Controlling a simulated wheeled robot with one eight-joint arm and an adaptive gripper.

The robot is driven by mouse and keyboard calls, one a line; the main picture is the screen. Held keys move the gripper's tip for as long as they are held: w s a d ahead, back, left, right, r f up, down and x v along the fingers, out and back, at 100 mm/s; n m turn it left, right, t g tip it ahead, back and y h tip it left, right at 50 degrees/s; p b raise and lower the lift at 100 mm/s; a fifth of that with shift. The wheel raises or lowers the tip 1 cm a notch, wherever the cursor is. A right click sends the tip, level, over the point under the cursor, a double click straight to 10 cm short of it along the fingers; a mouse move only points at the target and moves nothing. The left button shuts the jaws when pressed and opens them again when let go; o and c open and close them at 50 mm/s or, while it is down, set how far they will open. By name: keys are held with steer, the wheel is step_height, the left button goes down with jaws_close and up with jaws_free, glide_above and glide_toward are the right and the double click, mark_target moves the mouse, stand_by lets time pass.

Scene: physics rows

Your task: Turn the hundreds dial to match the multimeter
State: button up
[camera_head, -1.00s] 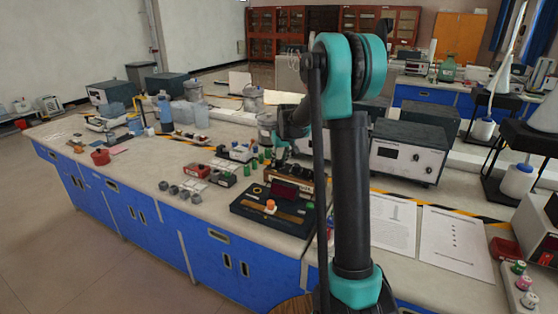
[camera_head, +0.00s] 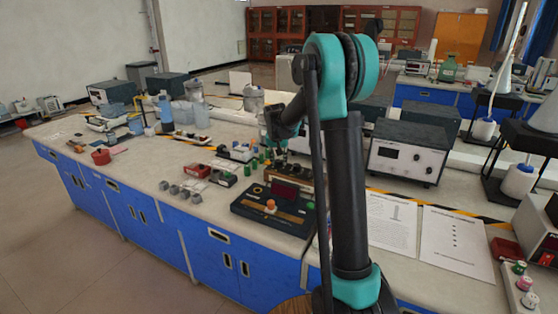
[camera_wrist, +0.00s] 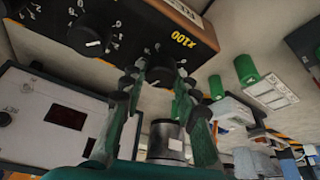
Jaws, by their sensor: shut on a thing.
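The wooden box of dials (camera_head: 289,174) stands on the bench behind a black board. The hundreds dial (camera_wrist: 160,64), a dark knob near that mark, sits between the fingertips of my gripper (camera_wrist: 157,74). My gripper is shut on this knob, whose pointer I cannot read. In the head view my gripper (camera_head: 275,142) is small and partly hidden. A meter with a dark red display (camera_wrist: 66,117) shows no readable value; I cannot tell if it is the multimeter.
Another knob (camera_wrist: 91,34) is close left of my fingers in the wrist view. Green cylinders (camera_wrist: 246,69) stand to the right. In the head view, a white-fronted instrument (camera_head: 405,157) and paper sheets (camera_head: 455,240) lie right of my arm.

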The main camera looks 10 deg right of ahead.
stand_by(0.3)
steer(key=o, duration=1.2)
steer(key=shift+c, duration=0.2)
steer(key=v, duration=1.2)
steer(key=shift+a, duration=0.1)
